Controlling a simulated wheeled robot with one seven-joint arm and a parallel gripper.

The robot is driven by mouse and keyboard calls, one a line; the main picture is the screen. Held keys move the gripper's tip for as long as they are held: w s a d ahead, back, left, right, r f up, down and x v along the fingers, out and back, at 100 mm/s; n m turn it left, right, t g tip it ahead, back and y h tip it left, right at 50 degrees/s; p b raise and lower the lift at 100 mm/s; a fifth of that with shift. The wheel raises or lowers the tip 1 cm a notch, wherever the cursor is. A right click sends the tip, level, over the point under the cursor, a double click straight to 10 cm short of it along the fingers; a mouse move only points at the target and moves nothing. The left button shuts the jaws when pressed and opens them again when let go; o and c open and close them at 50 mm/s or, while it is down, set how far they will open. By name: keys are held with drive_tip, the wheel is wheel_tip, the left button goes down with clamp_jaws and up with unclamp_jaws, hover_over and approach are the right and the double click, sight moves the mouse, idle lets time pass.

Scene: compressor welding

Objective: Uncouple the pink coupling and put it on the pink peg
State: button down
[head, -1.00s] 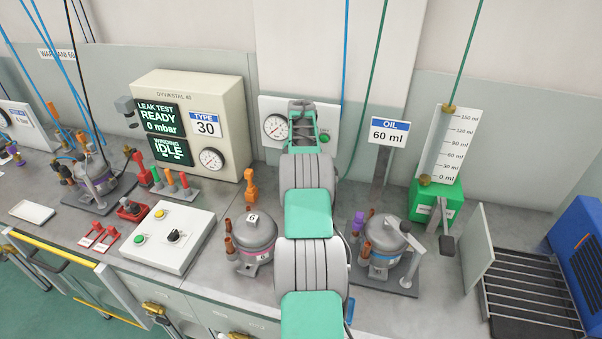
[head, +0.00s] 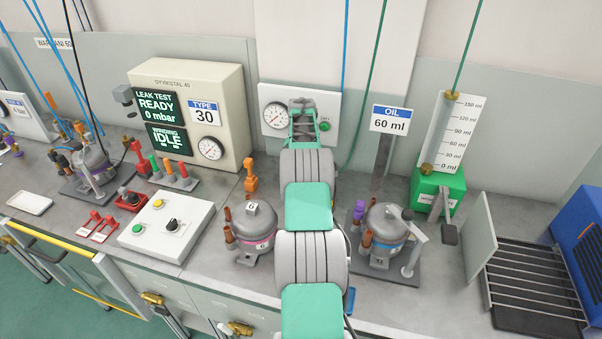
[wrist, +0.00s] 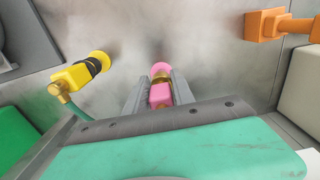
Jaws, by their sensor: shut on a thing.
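In the wrist view my gripper (wrist: 160,88) is shut on the pink coupling (wrist: 161,96), which sits between its two grey fingers. A round pink end (wrist: 161,69) shows just beyond the fingertips, against the grey surface; a brassy part lies between it and the pink body. I cannot tell whether that round end is the pink peg or part of the coupling. In the head view my gripper (head: 303,106) is in front of the white gauge panel (head: 273,94), and the coupling is hidden there.
A yellow coupling (wrist: 72,77) with a green hose is left of my gripper in the wrist view. An orange fitting (wrist: 266,25) is at upper right. Compressors (head: 255,228) (head: 385,235) stand either side of my arm, with the oil column (head: 452,140) further right.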

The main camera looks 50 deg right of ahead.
drive_tip(key=shift+f+b, duration=0.35)
drive_tip(key=shift+f, duration=0.35)
drive_tip(key=c, duration=1)
unclamp_jaws()
drive_tip(key=shift+r, duration=0.15)
wheel_tip(320, 180, up, 8)
drive_tip(key=shift+f+b, duration=0.15)
drive_tip(key=shift+b, duration=0.65)
